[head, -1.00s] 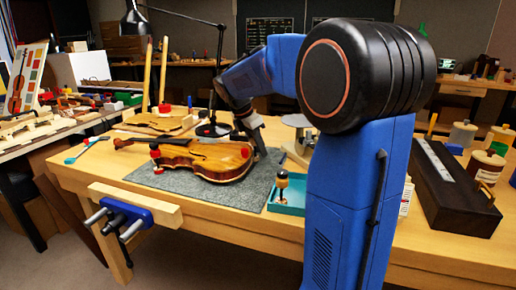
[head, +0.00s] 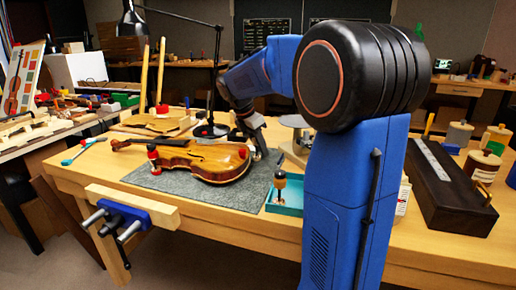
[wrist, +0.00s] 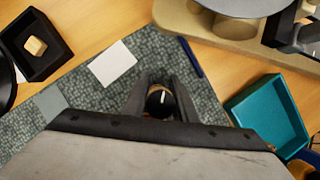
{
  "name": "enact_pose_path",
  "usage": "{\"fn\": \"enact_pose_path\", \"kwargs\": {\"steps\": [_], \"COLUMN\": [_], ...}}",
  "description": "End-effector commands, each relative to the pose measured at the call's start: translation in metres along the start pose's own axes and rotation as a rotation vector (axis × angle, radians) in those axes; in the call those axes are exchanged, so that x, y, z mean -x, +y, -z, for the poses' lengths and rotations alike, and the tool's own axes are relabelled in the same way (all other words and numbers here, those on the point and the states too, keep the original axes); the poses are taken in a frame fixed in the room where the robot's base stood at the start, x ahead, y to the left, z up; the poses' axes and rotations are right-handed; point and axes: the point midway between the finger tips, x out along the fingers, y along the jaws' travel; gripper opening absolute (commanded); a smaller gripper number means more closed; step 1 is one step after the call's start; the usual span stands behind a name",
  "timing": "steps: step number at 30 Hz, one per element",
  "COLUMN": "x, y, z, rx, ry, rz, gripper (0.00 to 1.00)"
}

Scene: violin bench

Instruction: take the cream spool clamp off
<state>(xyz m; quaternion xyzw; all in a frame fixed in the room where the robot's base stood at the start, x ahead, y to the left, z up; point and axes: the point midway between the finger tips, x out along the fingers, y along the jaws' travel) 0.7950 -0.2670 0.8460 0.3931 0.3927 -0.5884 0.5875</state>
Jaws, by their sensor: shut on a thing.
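The violin (head: 205,160) lies on the grey mat on the bench. My gripper (head: 262,153) is low at the violin's right end. In the wrist view my gripper (wrist: 162,92) is shut on a small round piece with a dark top and a tan edge, likely the cream spool clamp (wrist: 158,101). Its lower part and its contact with the violin are hidden. Another clamp, tan and dark, stands in the teal tray (wrist: 268,112).
The teal tray also shows in the head view (head: 291,203), right of the mat (head: 230,193). A black box (wrist: 38,45) and a white card (wrist: 112,63) are in the wrist view. A long dark case (head: 452,195) lies at the right.

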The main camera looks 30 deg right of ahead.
Motion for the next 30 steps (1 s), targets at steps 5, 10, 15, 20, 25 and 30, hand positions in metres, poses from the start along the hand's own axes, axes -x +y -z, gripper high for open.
{"fn": "enact_pose_path", "kwargs": {"steps": [5,10,15,20,25,30], "x": [-0.002,-0.003,-0.003,0.001,0.011,0.021], "y": [0.0,0.0,0.0,0.0,0.0,0.0], "z": [-0.005,-0.007,-0.007,-0.009,-0.013,-0.018], "rx": [0.0,0.001,0.001,0.0,-0.001,0.0], "ry": [0.0,0.0,0.0,0.0,0.0,0.0], "rz": [0.0,-0.001,-0.001,-0.002,-0.002,-0.002], "gripper": [0.02,0.02,0.02,0.02,0.02,0.02]}}
